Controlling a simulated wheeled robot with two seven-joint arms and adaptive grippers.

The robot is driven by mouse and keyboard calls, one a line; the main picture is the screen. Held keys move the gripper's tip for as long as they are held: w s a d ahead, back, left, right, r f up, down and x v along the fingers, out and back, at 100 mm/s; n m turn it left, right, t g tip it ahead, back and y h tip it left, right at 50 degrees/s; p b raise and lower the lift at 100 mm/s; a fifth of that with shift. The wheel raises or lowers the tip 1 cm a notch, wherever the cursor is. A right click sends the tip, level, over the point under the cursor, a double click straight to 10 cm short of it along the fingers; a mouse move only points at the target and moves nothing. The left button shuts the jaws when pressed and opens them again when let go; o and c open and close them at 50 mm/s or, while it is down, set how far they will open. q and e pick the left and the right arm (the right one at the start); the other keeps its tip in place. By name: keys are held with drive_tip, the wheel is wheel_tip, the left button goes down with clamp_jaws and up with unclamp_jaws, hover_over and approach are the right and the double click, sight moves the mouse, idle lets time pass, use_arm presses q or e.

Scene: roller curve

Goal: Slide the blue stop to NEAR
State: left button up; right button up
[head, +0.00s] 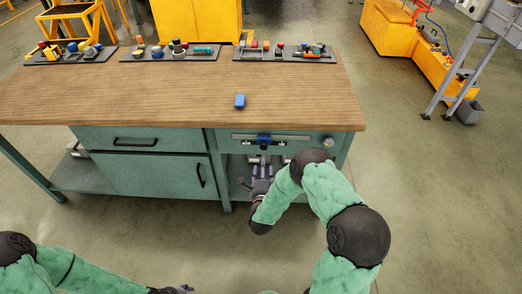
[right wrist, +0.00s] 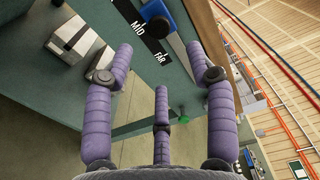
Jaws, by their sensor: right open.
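The blue stop (head: 264,138) sits on a pale horizontal rail (head: 293,138) on the front of the workbench, below the top's edge. In the right wrist view the stop (right wrist: 156,12) is cut by the top edge, near a black label strip (right wrist: 142,30) reading MID and FAR. No NEAR label is legible. My right gripper (head: 262,162) is open and empty, just below the stop and apart from it. In the right wrist view its purple fingers (right wrist: 160,75) are spread towards the panel. My left gripper (head: 180,289) is barely in view at the bottom edge.
A loose blue block (head: 240,101) lies on the wooden top (head: 150,95). A round knob (head: 328,142) is right of the rail. Dark trays (head: 170,53) of coloured parts line the back. A drawer and cabinet door (head: 155,175) are left. The floor in front is clear.

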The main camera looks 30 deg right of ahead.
sight(264, 148)
drive_tip(key=b+x, duration=0.2)
drive_tip(key=x, duration=0.8)
drive_tip(key=shift+w+f+b, duration=0.1)
drive_tip(key=shift+w+b, duration=0.05)
drive_tip(key=shift+b, duration=0.2)
clamp_jaws()
